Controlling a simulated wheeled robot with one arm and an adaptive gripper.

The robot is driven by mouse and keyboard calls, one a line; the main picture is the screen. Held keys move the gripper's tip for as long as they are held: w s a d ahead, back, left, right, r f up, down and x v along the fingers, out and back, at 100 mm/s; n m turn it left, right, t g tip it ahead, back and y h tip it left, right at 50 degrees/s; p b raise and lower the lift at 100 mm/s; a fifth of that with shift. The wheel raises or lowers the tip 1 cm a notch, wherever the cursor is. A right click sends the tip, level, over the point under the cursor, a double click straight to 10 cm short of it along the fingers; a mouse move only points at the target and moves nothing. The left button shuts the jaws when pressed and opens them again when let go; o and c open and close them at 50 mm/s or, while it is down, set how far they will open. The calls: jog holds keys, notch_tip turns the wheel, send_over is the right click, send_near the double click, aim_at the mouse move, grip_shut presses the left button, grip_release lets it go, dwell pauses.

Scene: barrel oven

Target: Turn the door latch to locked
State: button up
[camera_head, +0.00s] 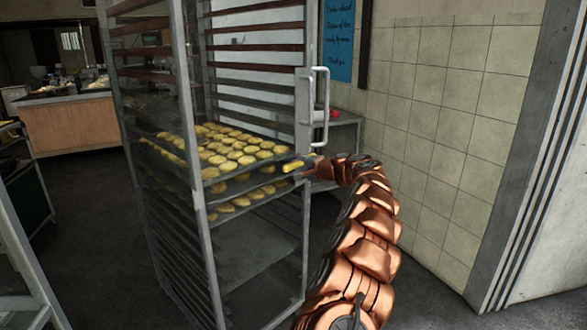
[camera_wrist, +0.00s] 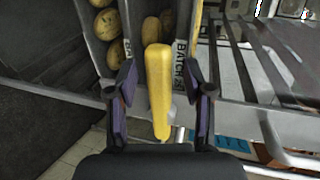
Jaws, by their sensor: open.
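A yellow lever (camera_wrist: 157,70), which looks like the latch, stands lengthwise between the fingers in the wrist view. It also shows as a small yellow bar (camera_head: 293,166) at the right front upright of a metal rack (camera_head: 187,110) in the head view. My gripper (camera_wrist: 160,88) is open, with one dark finger on each side of the lever and gaps showing on both sides. The head view shows my gripper (camera_head: 307,163) small beside the rack's upright. A label reading "BATCH" (camera_wrist: 181,65) is beside the lever. I cannot tell which lever position is locked.
The rack holds trays of round pale buns (camera_head: 235,150). A white pull handle (camera_head: 325,95) is above my gripper. A small metal table (camera_head: 345,120) stands behind, against the tiled wall (camera_head: 435,120). A counter (camera_head: 68,120) is far left. Dark floor lies open left of the rack.

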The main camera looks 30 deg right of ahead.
jog(key=shift+c, duration=0.3)
grip_shut()
dwell(0.4)
